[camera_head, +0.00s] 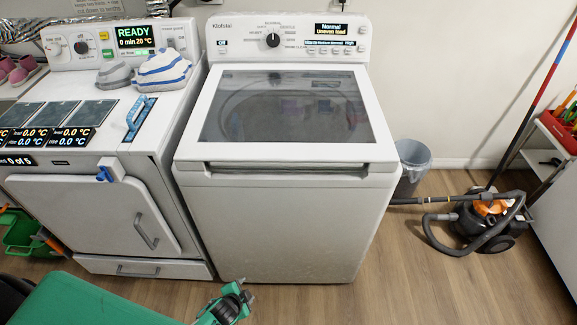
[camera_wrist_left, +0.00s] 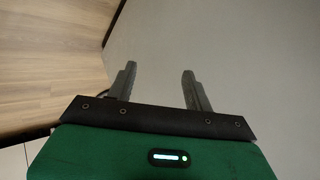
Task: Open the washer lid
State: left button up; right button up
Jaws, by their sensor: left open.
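The white top-load washer (camera_head: 285,220) stands in the middle of the head view. Its lid (camera_head: 285,105), a white frame around a dark glass panel, lies closed on top. A recessed grip (camera_head: 288,167) runs along the lid's front edge. My left gripper (camera_head: 247,292) is low in front of the washer, well below the lid, at the bottom of the head view. In the left wrist view its two dark fingers (camera_wrist_left: 158,80) stand apart with nothing between them, facing a plain pale surface. My right gripper is not in view.
A grey bin (camera_head: 413,165) and a vacuum cleaner (camera_head: 490,225) are on the right. Wooden floor (camera_head: 420,285) is clear at the front right.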

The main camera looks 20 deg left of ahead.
pick_arm(q)
jog(key=w+d+r+m+t+b, duration=0.1)
jog(key=w+d+r+m+t, duration=0.15)
jog(key=w+r, duration=0.75)
jog(key=m+t+h+b, duration=0.2)
jog(key=m+t+b, duration=0.1)
jog(key=m+t, duration=0.4)
send_near(285, 163)
jog(key=shift+n, duration=0.25)
jog(key=w, duration=0.3)
jog(key=w+p, duration=0.1)
jog(key=w, duration=0.2)
jog(key=w+d, duration=0.1)
jog(key=w, duration=0.2)
jog(key=shift+w+p, duration=0.35)
jog(key=shift+w, duration=0.05)
jog(key=shift+w+d+f, duration=0.1)
jog(key=shift+w, duration=0.6)
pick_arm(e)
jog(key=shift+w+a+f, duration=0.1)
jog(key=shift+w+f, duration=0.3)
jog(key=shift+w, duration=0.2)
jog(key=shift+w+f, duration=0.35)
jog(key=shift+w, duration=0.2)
pick_arm(q)
jog(key=shift+c, duration=0.2)
grip_shut()
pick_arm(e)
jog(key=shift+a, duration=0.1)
